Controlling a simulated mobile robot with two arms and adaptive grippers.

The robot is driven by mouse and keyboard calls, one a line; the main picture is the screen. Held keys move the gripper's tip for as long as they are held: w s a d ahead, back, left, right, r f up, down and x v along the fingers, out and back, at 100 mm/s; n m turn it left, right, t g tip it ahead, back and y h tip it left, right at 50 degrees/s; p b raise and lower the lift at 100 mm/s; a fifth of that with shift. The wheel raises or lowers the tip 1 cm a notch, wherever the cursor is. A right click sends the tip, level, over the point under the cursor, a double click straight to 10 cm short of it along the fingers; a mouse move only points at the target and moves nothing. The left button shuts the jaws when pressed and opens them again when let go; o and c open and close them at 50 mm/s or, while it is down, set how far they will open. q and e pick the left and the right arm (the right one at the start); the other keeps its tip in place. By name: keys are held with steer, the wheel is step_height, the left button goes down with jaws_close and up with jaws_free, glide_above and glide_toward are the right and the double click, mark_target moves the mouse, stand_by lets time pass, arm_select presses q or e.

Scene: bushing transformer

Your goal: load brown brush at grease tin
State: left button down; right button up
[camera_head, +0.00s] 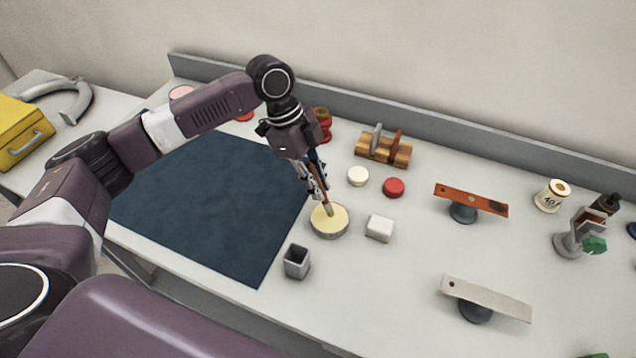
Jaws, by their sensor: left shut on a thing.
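The grease tin (329,221) is a low round tin with pale yellow grease, standing on the bench just right of the dark mat. My left gripper (316,188) points down above it and is shut on the brown brush (326,204). The brush is close to upright, slightly tilted, and its lower end is at the grease surface inside the tin's rim. Whether the bristles are sunk in the grease is too small to tell. The upper part of the brush is mostly hidden by the fingers. My right gripper is not in view.
A wooden rack (384,154) stands behind. A cream disc (358,176), red disc (393,187), white block (379,228) and grey cup (296,261) surround the tin. Orange (471,199) and beige (487,297) plates on stands are at right. The dark mat (205,200) is clear.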

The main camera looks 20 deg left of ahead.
arm_select(q)
steer(key=shift+f, duration=0.35)
steer(key=shift+s+f+p, duration=0.15)
steer(key=shift+p, duration=0.2)
stand_by(2.2)
steer(key=shift+r+p, duration=0.95)
steer(key=shift+p, duration=0.15)
step_height(320, 180, up, 5)
steer(key=p, duration=0.5)
steer(key=shift+r+p, duration=0.2)
steer(key=shift+p, duration=0.1)
